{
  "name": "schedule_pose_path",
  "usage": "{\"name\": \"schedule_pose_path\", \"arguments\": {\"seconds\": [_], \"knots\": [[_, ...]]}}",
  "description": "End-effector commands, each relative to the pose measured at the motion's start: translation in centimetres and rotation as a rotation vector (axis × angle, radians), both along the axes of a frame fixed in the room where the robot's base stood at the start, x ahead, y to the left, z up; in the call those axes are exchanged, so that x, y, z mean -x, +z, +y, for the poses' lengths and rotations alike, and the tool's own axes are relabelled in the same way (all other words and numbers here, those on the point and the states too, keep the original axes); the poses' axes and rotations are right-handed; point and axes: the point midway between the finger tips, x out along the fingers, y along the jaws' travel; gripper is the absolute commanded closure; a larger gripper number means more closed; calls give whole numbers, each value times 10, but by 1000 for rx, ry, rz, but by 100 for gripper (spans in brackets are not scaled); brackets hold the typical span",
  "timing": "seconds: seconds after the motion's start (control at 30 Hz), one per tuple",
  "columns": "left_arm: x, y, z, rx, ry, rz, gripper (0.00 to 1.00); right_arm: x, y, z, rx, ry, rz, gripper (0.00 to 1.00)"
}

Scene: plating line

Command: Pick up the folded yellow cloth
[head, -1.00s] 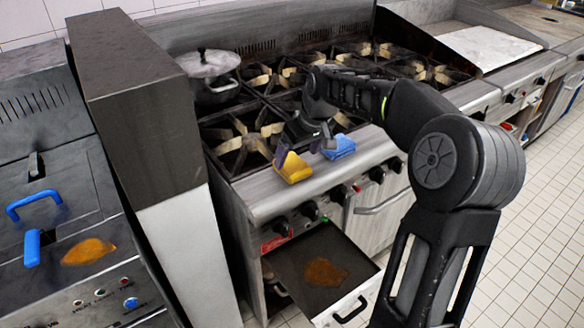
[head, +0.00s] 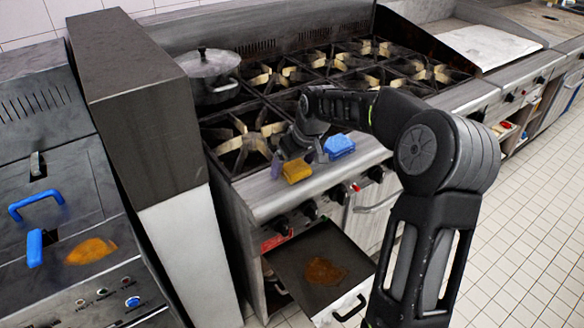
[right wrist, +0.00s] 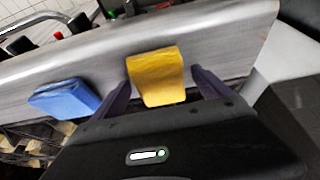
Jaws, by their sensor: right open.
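The folded yellow cloth (head: 296,171) lies on the steel front ledge of the stove. My right gripper (head: 297,166) is at the cloth, with its fingers low over the ledge. In the right wrist view, the yellow cloth (right wrist: 156,77) sits between the two open fingers of the gripper (right wrist: 160,85), one on each side with a gap. My left gripper is not in view.
A folded blue cloth (head: 339,146) lies on the ledge right beside the gripper. Behind are burner grates and a lidded pot (head: 208,73). Below, an open drawer (head: 345,240) with an orange-brown stain sticks out. A tall cabinet (head: 135,100) stands on the left.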

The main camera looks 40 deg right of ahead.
Motion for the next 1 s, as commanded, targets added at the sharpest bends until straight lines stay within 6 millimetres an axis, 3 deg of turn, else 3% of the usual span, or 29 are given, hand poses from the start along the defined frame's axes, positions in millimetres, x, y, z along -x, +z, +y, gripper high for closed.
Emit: {"name": "schedule_pose_path", "arguments": {"seconds": [0.1, 0.9, 1.0], "knots": [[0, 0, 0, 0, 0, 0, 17, 0, 0, 0, 0, 0, 0, 14], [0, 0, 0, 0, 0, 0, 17, 0, 0, 0, 0, 0, 0, 79], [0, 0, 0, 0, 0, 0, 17, 0, 0, 0, 0, 0, 0, 79]]}}
